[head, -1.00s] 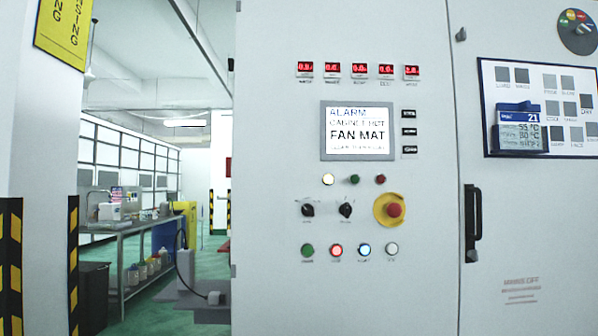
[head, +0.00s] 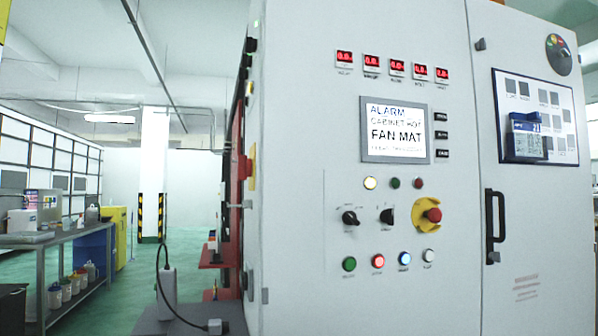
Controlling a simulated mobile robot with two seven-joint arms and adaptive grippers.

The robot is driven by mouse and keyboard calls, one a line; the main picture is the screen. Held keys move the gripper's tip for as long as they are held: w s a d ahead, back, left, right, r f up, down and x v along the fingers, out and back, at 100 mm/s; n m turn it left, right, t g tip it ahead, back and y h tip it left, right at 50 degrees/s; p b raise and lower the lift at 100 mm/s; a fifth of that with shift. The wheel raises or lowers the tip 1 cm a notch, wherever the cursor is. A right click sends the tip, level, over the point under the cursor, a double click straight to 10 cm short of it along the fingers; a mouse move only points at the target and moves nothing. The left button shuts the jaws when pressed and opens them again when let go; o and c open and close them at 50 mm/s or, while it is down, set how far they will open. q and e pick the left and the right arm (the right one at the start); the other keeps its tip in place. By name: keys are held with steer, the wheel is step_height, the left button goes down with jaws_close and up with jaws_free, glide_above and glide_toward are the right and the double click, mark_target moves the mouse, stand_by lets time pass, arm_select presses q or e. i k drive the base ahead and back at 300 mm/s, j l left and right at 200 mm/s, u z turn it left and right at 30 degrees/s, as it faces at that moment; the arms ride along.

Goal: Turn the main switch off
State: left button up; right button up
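A white control cabinet (head: 345,25) fills the right half of the head view. A red part on a yellow plate (head: 249,167) sits on its left side face, seen nearly edge-on; its setting cannot be told. Two black rotary knobs (head: 350,218) (head: 387,216) are on the front, beside a red mushroom button (head: 433,215) on a yellow round plate. A dark round dial with coloured marks (head: 558,55) is at the upper right of the door. I cannot read which one is labelled main switch. Neither of my grippers is in view.
The display (head: 395,130) reads an alarm, cabinet hot, fan mat. A black door handle (head: 495,226) sticks out at right. A grey box with a cable (head: 167,293) stands low by the cabinet's left side.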

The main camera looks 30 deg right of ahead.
mark_target(244, 163)
steer(key=i+j+z, duration=0.1)
steer(key=j+z, duration=0.2)
steer(key=z, duration=0.15)
steer(key=i+j+z, duration=0.1)
steer(key=j+z, duration=0.3)
steer(key=l, duration=0.1)
